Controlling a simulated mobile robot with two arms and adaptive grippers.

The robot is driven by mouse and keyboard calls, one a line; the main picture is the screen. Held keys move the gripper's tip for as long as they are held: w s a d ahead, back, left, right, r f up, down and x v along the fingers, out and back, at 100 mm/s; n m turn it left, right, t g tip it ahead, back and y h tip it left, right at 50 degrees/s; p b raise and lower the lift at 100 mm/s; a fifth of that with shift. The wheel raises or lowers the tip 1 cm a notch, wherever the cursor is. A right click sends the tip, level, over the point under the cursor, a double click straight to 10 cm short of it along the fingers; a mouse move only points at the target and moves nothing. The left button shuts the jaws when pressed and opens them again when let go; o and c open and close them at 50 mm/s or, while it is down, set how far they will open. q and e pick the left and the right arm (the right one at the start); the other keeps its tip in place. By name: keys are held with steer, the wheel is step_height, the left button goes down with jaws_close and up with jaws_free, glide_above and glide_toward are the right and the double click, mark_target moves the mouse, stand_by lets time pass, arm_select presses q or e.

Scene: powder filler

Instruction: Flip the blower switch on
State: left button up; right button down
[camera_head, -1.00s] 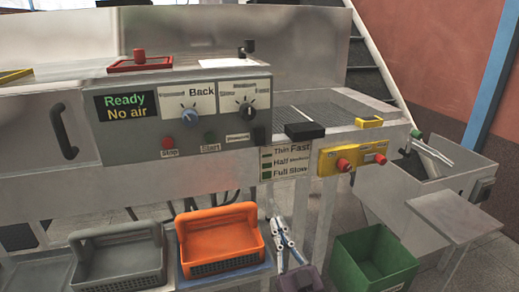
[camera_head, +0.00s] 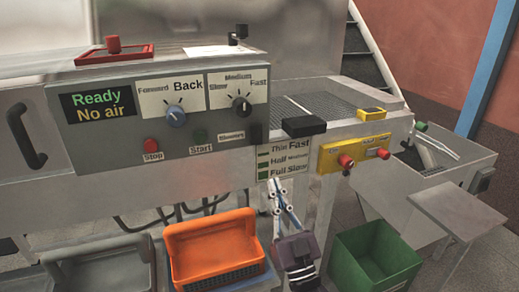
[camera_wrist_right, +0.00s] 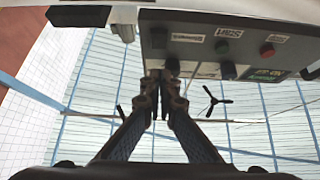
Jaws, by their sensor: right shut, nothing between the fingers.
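The grey control panel (camera_head: 110,140) shows a screen reading "Ready / No air". A small black switch (camera_head: 256,133) sits at its lower right edge, beside a small label (camera_head: 231,136) too blurred to read surely. My right gripper (camera_head: 277,190) is shut and empty, pointing up, below and slightly right of that switch and apart from it. In the right wrist view, the shut fingertips (camera_wrist_right: 163,78) point toward the panel's underside, with the black switch (camera_wrist_right: 158,38) just beyond them. My left gripper is not in view.
Knobs and the stop button (camera_head: 151,145) and start button (camera_head: 199,135) are left of the switch. A yellow box (camera_head: 353,153) with red knobs is to the right. An orange basket (camera_head: 190,243) and a green bin (camera_head: 372,262) flank my right gripper below.

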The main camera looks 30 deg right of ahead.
mark_target(256, 140)
steer(key=shift+w+f+p+x, duration=0.35)
steer(key=shift+p+x, duration=0.2)
steer(key=shift+x, duration=1.45)
steer(key=shift+w+f+p+x, duration=0.2)
steer(key=shift+f+p+x, duration=0.3)
steer(key=shift+x, duration=1.45)
steer(key=shift+w+f+p+x, duration=0.3)
steer(key=shift+p+x, duration=0.3)
steer(key=shift+x, duration=1.4)
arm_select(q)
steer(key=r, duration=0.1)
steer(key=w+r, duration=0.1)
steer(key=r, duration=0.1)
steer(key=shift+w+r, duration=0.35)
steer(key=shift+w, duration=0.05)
arm_select(e)
steer(key=shift+d, duration=0.15)
steer(key=f+t+b, duration=0.1)
steer(key=b, duration=0.2)
steer(key=shift+w+b, duration=0.3)
steer(key=shift+b, duration=0.05)
steer(key=shift+w+d+r, duration=0.1)
steer(key=shift+w+r, duration=0.05)
steer(key=shift+r, duration=0.15)
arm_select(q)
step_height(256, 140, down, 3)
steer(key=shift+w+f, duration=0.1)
